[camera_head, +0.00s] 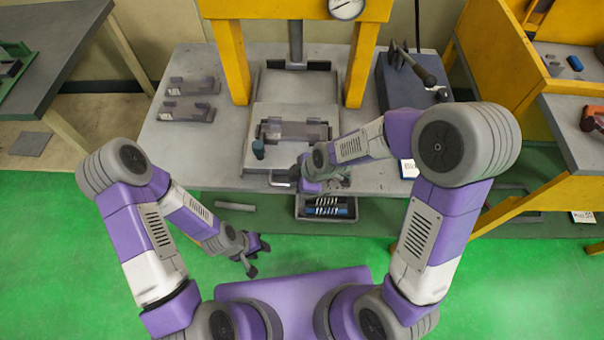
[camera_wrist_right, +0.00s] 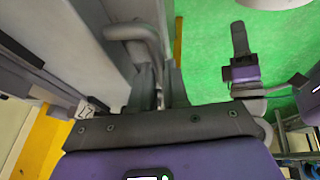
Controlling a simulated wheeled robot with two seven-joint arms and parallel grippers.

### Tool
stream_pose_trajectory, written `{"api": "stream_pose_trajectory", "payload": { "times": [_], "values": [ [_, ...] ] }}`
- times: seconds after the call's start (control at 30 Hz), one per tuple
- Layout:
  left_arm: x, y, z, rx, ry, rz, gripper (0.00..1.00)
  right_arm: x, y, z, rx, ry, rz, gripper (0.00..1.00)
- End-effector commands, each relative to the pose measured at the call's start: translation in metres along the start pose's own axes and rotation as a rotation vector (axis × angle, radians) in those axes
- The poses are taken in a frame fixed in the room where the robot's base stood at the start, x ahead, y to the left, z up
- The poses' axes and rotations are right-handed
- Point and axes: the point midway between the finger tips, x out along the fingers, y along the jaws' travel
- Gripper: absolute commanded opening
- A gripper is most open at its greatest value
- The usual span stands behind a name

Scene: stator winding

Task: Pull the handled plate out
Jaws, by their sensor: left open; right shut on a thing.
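The grey handled plate (camera_head: 252,161) lies on the table under the press, with a grey slotted part (camera_head: 298,131) and a small dark knob (camera_head: 258,148) on it. Its bent bar handle (camera_head: 280,182) sticks out at the front edge. The handle also shows in the right wrist view (camera_wrist_right: 130,32). My right gripper (camera_head: 297,180) is at the handle and shut on it; in its wrist view the fingers (camera_wrist_right: 160,85) close around the bar's end. My left gripper (camera_head: 257,258) is open and empty over the green floor, in front of the table.
The yellow press frame (camera_head: 231,62) stands around the plate's far part. Two grey parts (camera_head: 187,111) lie at the table's left. A dark block with a lever (camera_head: 398,85) stands at right.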

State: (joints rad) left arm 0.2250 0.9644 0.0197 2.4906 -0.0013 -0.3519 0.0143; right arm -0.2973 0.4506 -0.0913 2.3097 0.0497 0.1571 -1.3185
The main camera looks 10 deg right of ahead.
Motion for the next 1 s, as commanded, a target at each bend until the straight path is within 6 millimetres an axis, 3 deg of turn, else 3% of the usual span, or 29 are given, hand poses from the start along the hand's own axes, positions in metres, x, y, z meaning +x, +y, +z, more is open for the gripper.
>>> {"api": "stream_pose_trajectory", "payload": {
  "times": [0.43, 0.47, 0.6, 0.87, 1.0],
  "values": [
    [0.0, 0.0, 0.0, 0.0, 0.0, 0.0, 0.43, -0.001, -0.002, 0.0, 0.001, 0.0, 0.002, 0.0],
    [0.0, 0.0, 0.0, 0.0, 0.0, 0.0, 0.43, -0.001, -0.002, 0.0, 0.001, 0.0, 0.002, 0.18],
    [0.0, 0.0, 0.0, 0.0, 0.0, 0.0, 0.43, -0.001, -0.002, 0.0, 0.001, 0.0, 0.002, 0.39],
    [0.0, 0.0, 0.0, 0.0, 0.0, 0.0, 0.43, -0.001, -0.001, 0.0, 0.0, 0.001, 0.003, 0.4],
    [-0.003, 0.001, 0.0, 0.0, 0.0, 0.0, 0.43, -0.011, -0.001, -0.001, -0.001, 0.002, 0.005, 0.4]
  ]
}}
